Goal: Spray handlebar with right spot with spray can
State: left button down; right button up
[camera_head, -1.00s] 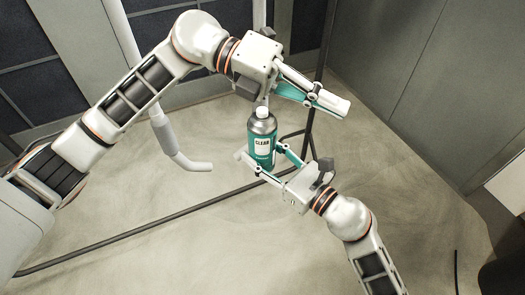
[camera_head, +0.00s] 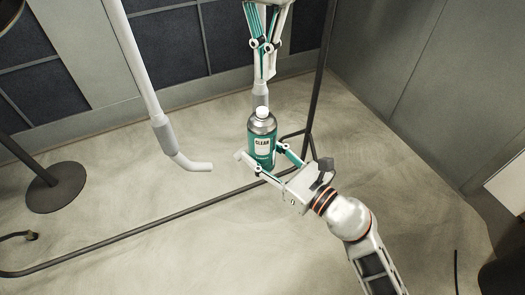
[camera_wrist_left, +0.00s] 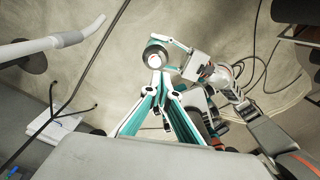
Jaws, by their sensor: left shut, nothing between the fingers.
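The spray can (camera_head: 262,142), teal and silver with a "CLEAR" label and white cap, is upright between the fingers of my right gripper (camera_head: 262,164). My left gripper (camera_head: 266,76) is shut and empty, hanging in from the top, its tips above and beyond the can in the head view. In the left wrist view its fingertips (camera_wrist_left: 160,76) appear just below the can's top (camera_wrist_left: 155,54). A pale handlebar (camera_head: 146,85) with a grey sleeve and bent end is left of the can. No marked spot is discernible.
A black stand pole (camera_head: 318,95) with splayed feet is right of the can. A dark cable or bar (camera_head: 130,235) crosses the floor. A round dark base (camera_head: 57,188) stands at left. Grey walls close off the back and right; the front floor is mostly open.

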aim_at(262, 109)
pick_arm(q)
jog(key=shift+w+a+f, duration=0.1)
jog(key=shift+a+f, duration=0.05)
jog(key=shift+f, duration=1.35)
jog(key=shift+w+a+f, duration=0.1)
jog(key=shift+a+f, duration=0.05)
jog(key=shift+f, duration=1.35)
jog(key=shift+f, duration=1.4)
jog(key=shift+r, duration=0.1)
jog(key=shift+r, duration=2.45)
notch_tip(262, 109, up, 12)
